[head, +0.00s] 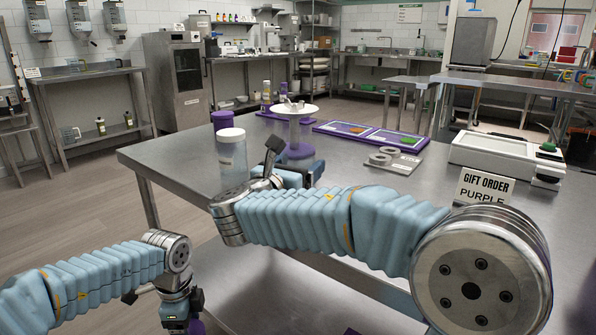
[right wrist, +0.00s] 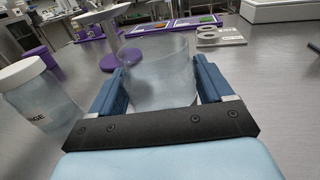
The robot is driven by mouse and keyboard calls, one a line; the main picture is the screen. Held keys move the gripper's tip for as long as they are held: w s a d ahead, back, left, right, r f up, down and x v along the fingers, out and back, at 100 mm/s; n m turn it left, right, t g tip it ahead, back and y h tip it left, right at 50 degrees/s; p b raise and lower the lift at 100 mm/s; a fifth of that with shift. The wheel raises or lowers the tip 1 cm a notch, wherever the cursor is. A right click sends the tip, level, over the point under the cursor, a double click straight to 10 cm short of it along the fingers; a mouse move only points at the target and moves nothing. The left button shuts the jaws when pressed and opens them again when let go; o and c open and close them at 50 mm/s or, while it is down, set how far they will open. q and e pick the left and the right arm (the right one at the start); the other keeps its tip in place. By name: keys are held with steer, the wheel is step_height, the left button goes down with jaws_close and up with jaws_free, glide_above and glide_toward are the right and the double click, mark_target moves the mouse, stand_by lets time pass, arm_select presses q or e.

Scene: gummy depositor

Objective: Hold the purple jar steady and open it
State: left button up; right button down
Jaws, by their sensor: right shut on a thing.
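My right gripper (right wrist: 158,88) is shut on a clear glass jar (right wrist: 158,65), which stands between its two blue fingers. No lid shows on this jar and no purple shows on its visible wall. In the head view my right gripper (head: 290,172) is over the steel table, and my arm hides the jar. My left gripper (head: 182,312) hangs low at the bottom left, off the table edge. A bit of purple (head: 197,328) shows just below it, cut by the frame; I cannot tell whether it is held.
A white-lidded jar (head: 232,155) stands just left of my right gripper, with a purple-lidded container (head: 222,118) behind it. A white-topped stand (head: 297,112) is beyond the gripper. Purple trays (head: 330,127), grey rings (head: 383,156) and a "GIFT ORDER PURPLE" sign (head: 484,188) are further right.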

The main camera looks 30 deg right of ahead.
steer(key=shift+f, duration=0.2)
steer(key=shift+f, duration=0.15)
jaws_free()
